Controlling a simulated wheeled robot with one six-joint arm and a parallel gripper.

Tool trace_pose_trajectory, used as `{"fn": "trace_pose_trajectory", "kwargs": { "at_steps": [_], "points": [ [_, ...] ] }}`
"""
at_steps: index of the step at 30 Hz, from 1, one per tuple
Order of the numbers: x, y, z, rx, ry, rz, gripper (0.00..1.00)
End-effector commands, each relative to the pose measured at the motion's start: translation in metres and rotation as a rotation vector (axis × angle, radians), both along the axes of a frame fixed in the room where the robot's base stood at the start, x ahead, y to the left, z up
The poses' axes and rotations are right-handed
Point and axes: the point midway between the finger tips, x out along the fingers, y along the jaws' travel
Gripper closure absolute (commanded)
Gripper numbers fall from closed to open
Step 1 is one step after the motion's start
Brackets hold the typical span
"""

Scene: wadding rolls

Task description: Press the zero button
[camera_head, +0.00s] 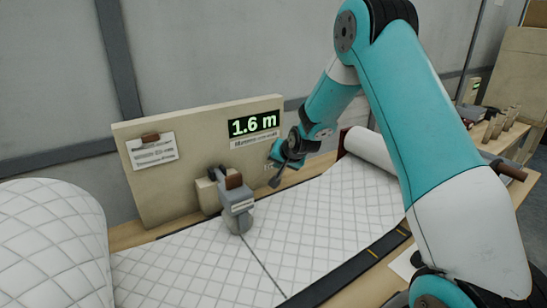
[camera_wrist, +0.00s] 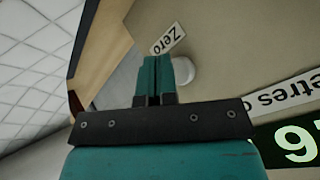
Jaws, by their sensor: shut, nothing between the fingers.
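The zero button is a white round knob (camera_wrist: 185,70) on the beige board, beside a tilted white "Zero" label (camera_wrist: 167,38) in the wrist view. My gripper (camera_wrist: 158,62) is shut and empty. Its teal fingertips lie just beside the button in the picture and overlap its left edge; I cannot tell whether they touch it. In the head view my gripper (camera_head: 277,156) is at the lower right of the upright board (camera_head: 190,130), below the lit display (camera_head: 254,125) reading "1.6 m". The button cannot be made out there.
White quilted wadding (camera_head: 310,220) covers the bench below. A grey device (camera_head: 237,205) sits on the wadding in front of the board. A paper notice (camera_head: 152,151) hangs on the board.

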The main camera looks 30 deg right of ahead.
Motion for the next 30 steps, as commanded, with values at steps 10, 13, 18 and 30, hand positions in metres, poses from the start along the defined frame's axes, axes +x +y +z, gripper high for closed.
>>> {"fn": "trace_pose_trajectory", "kwargs": {
  "at_steps": [10, 13, 18, 30],
  "points": [
    [0.0000, 0.0000, 0.0000, 0.000, 0.000, 0.000, 1.00],
    [0.0001, 0.0000, -0.0001, 0.000, 0.000, 0.000, 1.00],
    [0.0033, 0.0001, -0.0004, 0.000, 0.000, 0.000, 1.00],
    [0.0085, 0.0001, 0.0000, 0.000, 0.000, 0.000, 1.00]
  ]
}}
